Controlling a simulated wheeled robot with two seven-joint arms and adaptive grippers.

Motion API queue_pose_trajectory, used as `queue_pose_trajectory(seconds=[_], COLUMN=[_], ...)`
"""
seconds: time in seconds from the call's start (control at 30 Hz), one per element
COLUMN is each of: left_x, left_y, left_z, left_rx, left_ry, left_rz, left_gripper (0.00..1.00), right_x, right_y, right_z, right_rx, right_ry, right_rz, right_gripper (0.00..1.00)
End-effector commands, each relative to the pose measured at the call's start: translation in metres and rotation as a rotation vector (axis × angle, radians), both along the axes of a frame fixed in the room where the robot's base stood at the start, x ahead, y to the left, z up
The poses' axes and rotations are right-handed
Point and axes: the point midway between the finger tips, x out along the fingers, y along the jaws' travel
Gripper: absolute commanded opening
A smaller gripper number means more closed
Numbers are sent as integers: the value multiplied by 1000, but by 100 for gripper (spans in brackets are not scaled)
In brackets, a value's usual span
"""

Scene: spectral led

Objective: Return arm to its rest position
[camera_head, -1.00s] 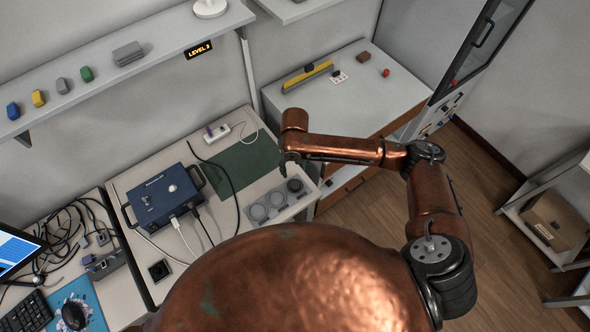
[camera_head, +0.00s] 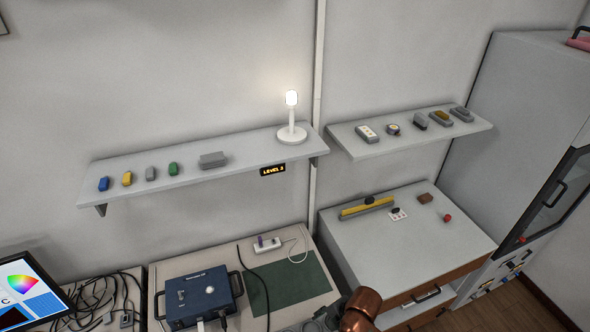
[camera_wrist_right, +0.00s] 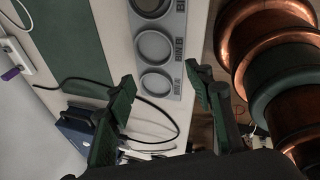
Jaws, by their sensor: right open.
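A copper-coloured part of my right arm (camera_head: 360,312) shows at the bottom edge of the head view, in front of the gap between the table and the drawer cabinet. In the right wrist view my right gripper (camera_wrist_right: 163,82) is open, its two dark fingers wide apart with nothing between them. It is above the table's edge, over the grey bin tray (camera_wrist_right: 181,48) with round wells, one marked BIN B. Copper and dark arm links (camera_wrist_right: 262,70) fill the right side of that view. My left gripper is in neither current view.
A blue box (camera_head: 197,296) with cables and a green mat (camera_head: 290,284) are on the table (camera_head: 240,254). A drawer cabinet (camera_head: 430,232) stands right, its top holding small items. Two wall shelves carry small blocks; the left one (camera_head: 215,175) also holds a lit lamp (camera_head: 292,125).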

Motion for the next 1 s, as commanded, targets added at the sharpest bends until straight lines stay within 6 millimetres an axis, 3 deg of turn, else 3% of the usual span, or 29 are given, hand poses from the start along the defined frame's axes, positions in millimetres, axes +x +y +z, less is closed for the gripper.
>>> queue_pose_trajectory(seconds=[0.17, 0.3, 0.5, 0.9, 1.0], left_x=[0, 0, 0, 0, 0], left_y=[0, 0, 0, 0, 0], left_z=[0, 0, 0, 0, -1], left_rx=[0, 0, 0, 0, 0], left_ry=[0, 0, 0, 0, 0], left_rz=[0, 0, 0, 0, 0], left_gripper=[40, 40, 40, 40, 40], right_x=[-30, -59, -107, -192, -184], right_y=[-40, -96, -167, -258, -257], right_z=[-9, -18, -26, -26, -52], right_rx=[148, 223, 263, 266, 258], right_ry=[95, 159, 195, 164, 174], right_rz=[-583, -1056, -1541, -2111, -2109], right_gripper=[48, 48, 48, 48, 48])
